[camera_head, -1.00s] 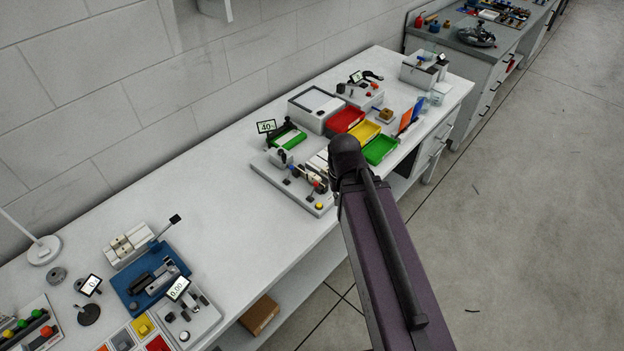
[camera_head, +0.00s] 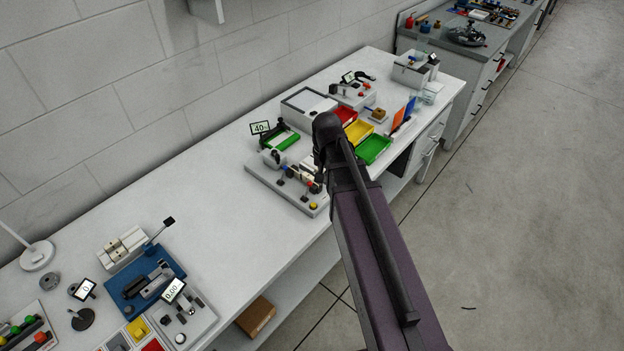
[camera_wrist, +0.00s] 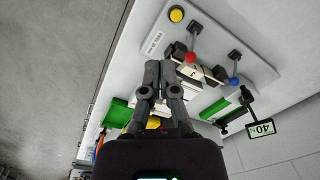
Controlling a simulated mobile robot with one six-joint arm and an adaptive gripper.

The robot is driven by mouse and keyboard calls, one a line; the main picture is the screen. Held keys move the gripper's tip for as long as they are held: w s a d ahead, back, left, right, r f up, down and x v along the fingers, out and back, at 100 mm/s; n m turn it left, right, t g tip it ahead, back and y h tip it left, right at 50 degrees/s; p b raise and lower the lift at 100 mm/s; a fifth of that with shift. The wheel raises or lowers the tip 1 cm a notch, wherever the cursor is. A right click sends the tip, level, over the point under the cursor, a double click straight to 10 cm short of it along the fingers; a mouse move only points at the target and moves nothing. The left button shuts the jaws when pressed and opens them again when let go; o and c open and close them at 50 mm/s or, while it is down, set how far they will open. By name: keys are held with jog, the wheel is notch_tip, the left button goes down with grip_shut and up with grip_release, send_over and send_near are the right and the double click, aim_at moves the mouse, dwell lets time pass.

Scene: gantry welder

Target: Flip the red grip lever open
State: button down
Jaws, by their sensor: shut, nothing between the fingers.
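A light grey fixture plate (camera_head: 262,176) lies on the bench in the head view and also shows in the wrist view (camera_wrist: 207,28). On it stands a lever with a red ball grip (camera_wrist: 190,58), a dark bracket at its base and a white piece beside it. The red grip also shows as a small dot in the head view (camera_head: 309,184). My gripper (camera_wrist: 161,64) is shut and empty, its fingertips a little left of the red grip in the wrist view. I cannot tell whether they touch anything. In the head view my arm hides the gripper.
A blue-knobbed lever (camera_wrist: 233,81) and a yellow button (camera_wrist: 176,14) share the plate. A display reading 40 (camera_head: 260,128) stands behind it. A green bin (camera_head: 374,149) and a yellow bin (camera_head: 358,131) lie to the right.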

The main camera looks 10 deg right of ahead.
aim_at(314, 186)
jog(key=w+d+m, duration=0.1)
jog(key=w+m, duration=0.3)
jog(key=w, duration=0.6)
jog(key=shift+w+d+f+m, duration=0.2)
jog(key=shift+d+f+m, duration=0.05)
jog(key=shift+d+m, duration=0.15)
jog(key=shift+f+b, duration=0.1)
jog(key=shift+b, duration=0.2)
jog(key=f+b, duration=1)
jog(key=shift+w+a, duration=0.2)
jog(key=shift+w, duration=0.05)
jog(key=shift+s+a+r+p, duration=0.35)
jog(key=shift+s+a, duration=0.15)
jog(key=shift+s, duration=0.1)
jog(key=shift+s+a+r+p, duration=0.35)
jog(key=shift+s+a, duration=0.15)
jog(key=shift+s, duration=0.1)
jog(key=shift+s+a, duration=0.25)
jog(key=shift+a, duration=0.05)
